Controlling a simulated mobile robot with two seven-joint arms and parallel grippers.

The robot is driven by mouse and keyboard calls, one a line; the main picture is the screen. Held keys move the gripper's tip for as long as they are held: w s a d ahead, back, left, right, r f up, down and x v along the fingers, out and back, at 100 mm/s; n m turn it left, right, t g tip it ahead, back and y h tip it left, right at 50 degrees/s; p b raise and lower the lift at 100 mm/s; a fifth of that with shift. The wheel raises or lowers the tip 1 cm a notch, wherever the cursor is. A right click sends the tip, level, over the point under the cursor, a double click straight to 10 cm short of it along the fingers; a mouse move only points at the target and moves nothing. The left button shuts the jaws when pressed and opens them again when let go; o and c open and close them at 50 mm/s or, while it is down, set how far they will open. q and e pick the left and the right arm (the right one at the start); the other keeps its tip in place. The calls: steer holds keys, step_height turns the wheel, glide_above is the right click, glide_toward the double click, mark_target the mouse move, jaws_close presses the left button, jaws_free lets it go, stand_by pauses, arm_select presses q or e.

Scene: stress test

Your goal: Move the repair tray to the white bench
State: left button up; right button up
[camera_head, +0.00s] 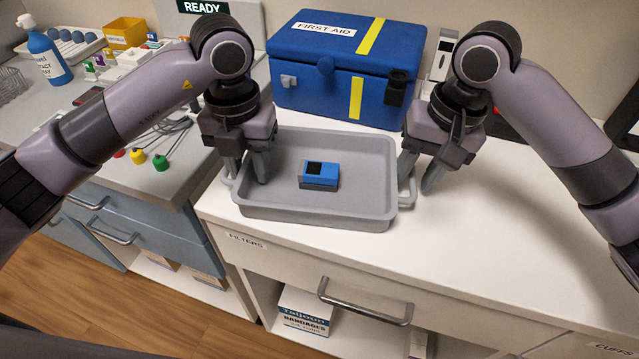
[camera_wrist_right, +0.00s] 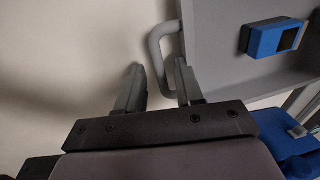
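The grey repair tray (camera_head: 300,212) rests on the white bench (camera_head: 480,230), with a small blue device (camera_head: 320,175) lying inside. My left gripper (camera_head: 247,172) is over the tray's left side; its fingers stand apart, one over the inside of the tray and one near the left handle, which it partly hides. My right gripper (camera_head: 418,178) is at the tray's right handle (camera_head: 407,190). In the right wrist view, its fingers (camera_wrist_right: 158,80) are apart, with the handle loop (camera_wrist_right: 157,45) just ahead and partly between them; no grip on it shows.
A blue first aid box (camera_head: 345,65) stands right behind the tray. The bench is clear to the right. A drawer handle (camera_head: 365,305) sticks out in front.

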steer(key=shift+r, duration=0.15)
arm_select(q)
step_height(320, 180, up, 12)
arm_select(e)
step_height(320, 180, up, 12)
steer(key=d, duration=0.2)
steer(key=shift+f, duration=0.2)
stand_by(0.6)
steer(key=shift+s, duration=0.1)
stand_by(0.4)
